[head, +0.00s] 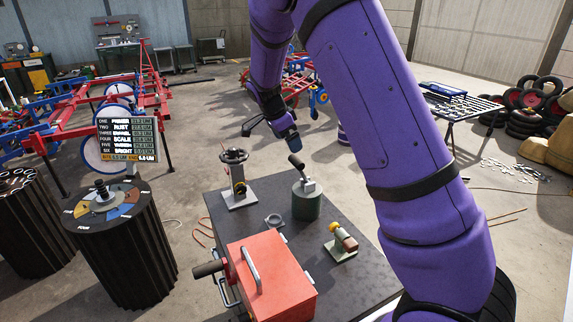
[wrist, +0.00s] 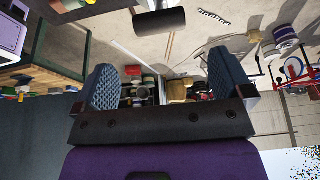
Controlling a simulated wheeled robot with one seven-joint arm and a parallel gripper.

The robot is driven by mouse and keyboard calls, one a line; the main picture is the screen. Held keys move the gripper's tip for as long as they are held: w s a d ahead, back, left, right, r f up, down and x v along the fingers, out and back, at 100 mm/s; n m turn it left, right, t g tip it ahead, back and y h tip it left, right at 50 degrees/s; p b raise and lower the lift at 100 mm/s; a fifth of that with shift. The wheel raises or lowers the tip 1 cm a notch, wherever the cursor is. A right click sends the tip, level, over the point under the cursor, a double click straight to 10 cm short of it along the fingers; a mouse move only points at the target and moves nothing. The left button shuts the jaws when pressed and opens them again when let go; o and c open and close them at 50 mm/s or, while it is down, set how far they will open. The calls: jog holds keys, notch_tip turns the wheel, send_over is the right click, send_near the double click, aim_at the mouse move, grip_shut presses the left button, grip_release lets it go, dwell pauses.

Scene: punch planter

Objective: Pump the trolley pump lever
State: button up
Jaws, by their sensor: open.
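The trolley (head: 268,215) has a dark flat top, seen in the head view. A green cylindrical pump (head: 307,203) stands on it, with a short metal lever (head: 299,168) tilted up to a black grip. My gripper (head: 270,134) is above and behind the lever in the picture, apart from it. In the wrist view my gripper (wrist: 168,88) is open, with nothing between its two blue padded fingers. A dark cylinder (wrist: 160,22) shows beyond the fingers; I cannot tell for sure whether it is the lever's grip.
Dark drums (head: 118,250) stand at left. My purple arm covers part of the right side.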

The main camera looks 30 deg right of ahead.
aim_at(296, 158)
jog(key=x, duration=1)
jog(key=shift+f, duration=0.35)
jog(key=c, duration=1.3)
jog(key=shift+d, duration=0.1)
